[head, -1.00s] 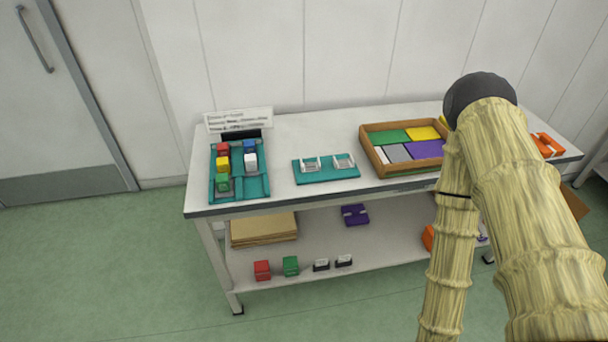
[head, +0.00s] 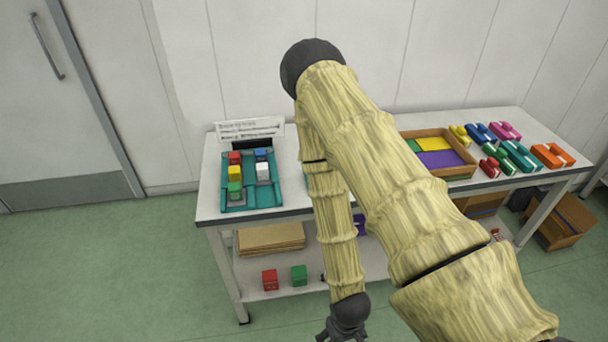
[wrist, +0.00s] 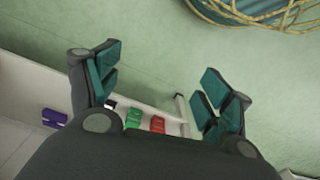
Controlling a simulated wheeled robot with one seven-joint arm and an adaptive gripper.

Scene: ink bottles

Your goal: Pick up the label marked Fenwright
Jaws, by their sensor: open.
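No lettering on any label is readable, so I cannot tell which thing is the label marked Fenwright. A wooden tray (head: 470,170) on the tabletop holds flat coloured pieces, with a yellow piece (head: 433,144) and a purple piece (head: 440,159) in sight; my arm hides its left part. My gripper (head: 343,335) hangs in front of the bench at the bottom of the head view, partly cut off. In the wrist view my gripper (wrist: 160,85) is open, its teal-padded fingers wide apart with nothing between them.
A teal rack (head: 266,199) with coloured blocks stands at the table's left, before a white sign (head: 250,128). Several coloured items, such as an orange one (head: 546,157), lie at the right. A red box (head: 270,279) and a green box (head: 299,274) stand on the lower shelf.

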